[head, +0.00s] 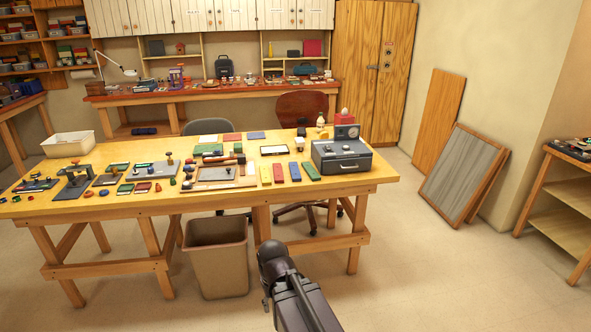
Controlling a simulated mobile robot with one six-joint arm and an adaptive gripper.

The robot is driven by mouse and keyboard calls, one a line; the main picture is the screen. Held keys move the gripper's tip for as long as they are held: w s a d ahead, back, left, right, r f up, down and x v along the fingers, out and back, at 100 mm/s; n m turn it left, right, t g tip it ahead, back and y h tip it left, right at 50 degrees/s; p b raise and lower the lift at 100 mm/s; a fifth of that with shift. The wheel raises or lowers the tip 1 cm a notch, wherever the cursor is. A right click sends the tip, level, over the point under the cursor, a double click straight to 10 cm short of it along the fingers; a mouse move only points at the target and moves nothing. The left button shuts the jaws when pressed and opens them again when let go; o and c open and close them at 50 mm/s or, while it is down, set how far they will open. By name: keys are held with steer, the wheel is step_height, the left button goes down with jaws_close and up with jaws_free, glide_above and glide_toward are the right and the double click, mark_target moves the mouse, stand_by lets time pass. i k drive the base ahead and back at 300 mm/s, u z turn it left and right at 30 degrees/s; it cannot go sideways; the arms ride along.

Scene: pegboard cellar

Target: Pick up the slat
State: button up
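A long, thin, pale wooden strip (222,187) lies flat near the front edge of the wooden table (120,207), in front of a shallow framed tray. It looks the most like a slat, but I cannot be sure that it is the one. Several flat coloured bars, yellow (266,174), red (279,173), blue (295,172) and green (311,171), lie to its right. My dark arm reaches in from the bottom, in front of the table and apart from the strip. I see no gripper fingers.
A grey metal box (341,160) stands at the table's right end, a white bin (69,144) at its left. Many small tools and parts crowd the tabletop. A beige waste bin (217,262) stands under the front edge.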

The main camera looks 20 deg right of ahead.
mark_target(312, 172)
steer(key=u, duration=0.1)
steer(key=i, duration=1.3)
steer(key=z, duration=0.5)
